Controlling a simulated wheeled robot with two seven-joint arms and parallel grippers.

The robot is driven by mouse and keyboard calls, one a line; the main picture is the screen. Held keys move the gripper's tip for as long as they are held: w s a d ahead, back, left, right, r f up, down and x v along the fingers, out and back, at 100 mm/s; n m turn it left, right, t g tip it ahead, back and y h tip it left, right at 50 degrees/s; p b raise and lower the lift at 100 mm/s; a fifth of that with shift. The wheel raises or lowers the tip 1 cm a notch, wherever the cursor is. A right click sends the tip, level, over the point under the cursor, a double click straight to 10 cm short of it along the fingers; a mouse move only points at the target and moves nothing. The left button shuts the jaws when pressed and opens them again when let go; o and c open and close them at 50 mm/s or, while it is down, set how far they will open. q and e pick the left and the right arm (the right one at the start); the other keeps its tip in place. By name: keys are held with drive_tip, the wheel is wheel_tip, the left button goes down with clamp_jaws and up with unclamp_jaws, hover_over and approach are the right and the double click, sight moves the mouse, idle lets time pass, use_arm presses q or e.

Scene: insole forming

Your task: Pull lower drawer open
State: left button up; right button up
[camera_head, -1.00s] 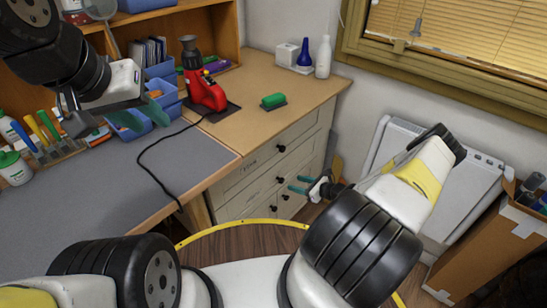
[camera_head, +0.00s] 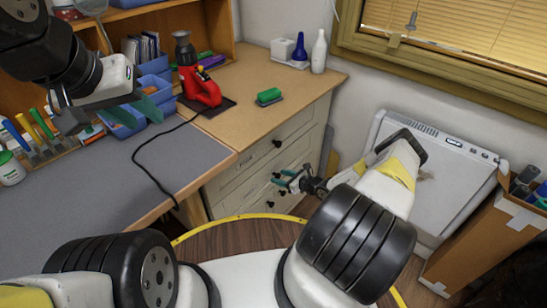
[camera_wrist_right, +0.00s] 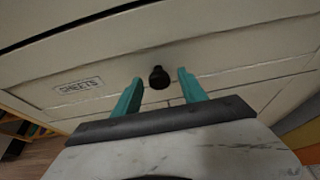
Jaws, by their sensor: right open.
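The pale drawer cabinet (camera_head: 262,160) stands under the wooden desktop, its drawers shut. In the right wrist view a dark round knob (camera_wrist_right: 159,77) stands out from a drawer front (camera_wrist_right: 115,75) labelled "SHEETS". My right gripper (camera_wrist_right: 162,92) is open, with one teal finger on each side of the knob and gaps between. In the head view this right gripper (camera_head: 282,179) is at the cabinet's lower drawers and partly covers their knobs. My left gripper (camera_head: 137,109) is raised over the desk at the left, its teal fingers apart and nothing visible between them.
A black cable (camera_head: 150,175) hangs over the grey mat (camera_head: 90,185). A white heater (camera_head: 440,170) and an open cardboard box (camera_head: 475,235) stand to the right.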

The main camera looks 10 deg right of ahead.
clamp_jaws()
idle(1.3)
